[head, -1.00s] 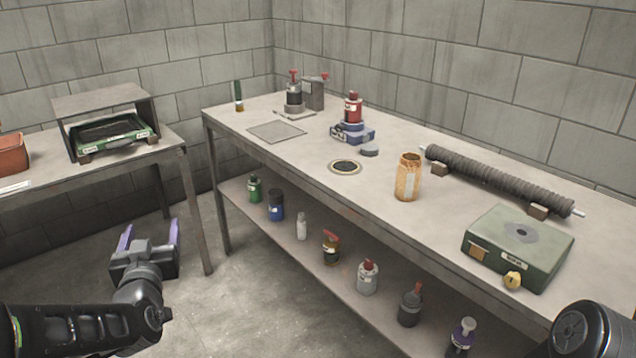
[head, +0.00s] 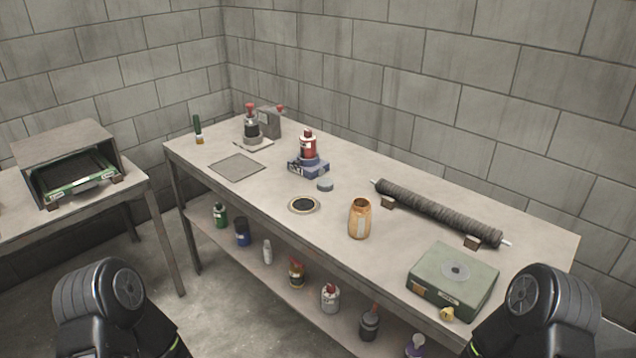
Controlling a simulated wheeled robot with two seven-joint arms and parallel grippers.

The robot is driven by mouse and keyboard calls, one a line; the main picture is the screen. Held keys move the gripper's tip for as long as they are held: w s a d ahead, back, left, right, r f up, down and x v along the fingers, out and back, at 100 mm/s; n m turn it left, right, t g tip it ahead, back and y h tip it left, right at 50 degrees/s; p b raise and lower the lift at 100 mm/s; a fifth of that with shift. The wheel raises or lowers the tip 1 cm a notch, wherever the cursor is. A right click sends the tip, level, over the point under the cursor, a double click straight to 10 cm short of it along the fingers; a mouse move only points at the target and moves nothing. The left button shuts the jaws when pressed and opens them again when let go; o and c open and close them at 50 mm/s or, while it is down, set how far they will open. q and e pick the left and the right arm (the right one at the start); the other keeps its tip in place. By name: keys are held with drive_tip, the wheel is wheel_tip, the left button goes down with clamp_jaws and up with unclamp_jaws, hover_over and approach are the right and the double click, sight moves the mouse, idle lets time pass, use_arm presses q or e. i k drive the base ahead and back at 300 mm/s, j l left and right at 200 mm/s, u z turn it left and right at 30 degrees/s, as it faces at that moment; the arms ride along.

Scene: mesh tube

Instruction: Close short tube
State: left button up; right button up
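A short orange-brown tube (head: 360,222) with a pale label stands upright on the workbench, near its middle. Its top looks open and dark inside. A small grey disc (head: 325,185), which looks like a cap, lies flat on the bench behind and left of it. A pale ring with a dark centre (head: 304,205) lies to the tube's left. Neither of my grippers is in view; only rounded joints of my two arms show at the lower left and lower right, both clear of the tube.
A long dark ribbed roll (head: 437,212) rests on wooden blocks behind right. A thin plate (head: 237,167) lies left. Bottles line the lower shelf.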

sight(360, 215)
drive_tip(key=i+j, duration=0.2)
drive_tip(key=j, duration=0.15)
drive_tip(key=i+j, duration=0.15)
drive_tip(key=j, duration=0.2)
drive_tip(key=i+j, duration=0.2)
drive_tip(key=j, duration=0.15)
drive_tip(key=i+j+z, duration=0.1)
drive_tip(key=j, duration=0.25)
drive_tip(key=i+j, duration=0.25)
drive_tip(key=j, duration=0.15)
drive_tip(key=i+j, duration=0.2)
drive_tip(key=j, duration=0.15)
drive_tip(key=i+j, duration=0.15)
drive_tip(key=j, duration=0.25)
drive_tip(key=i+j, duration=0.2)
drive_tip(key=j, duration=0.15)
drive_tip(key=z, duration=0.05)
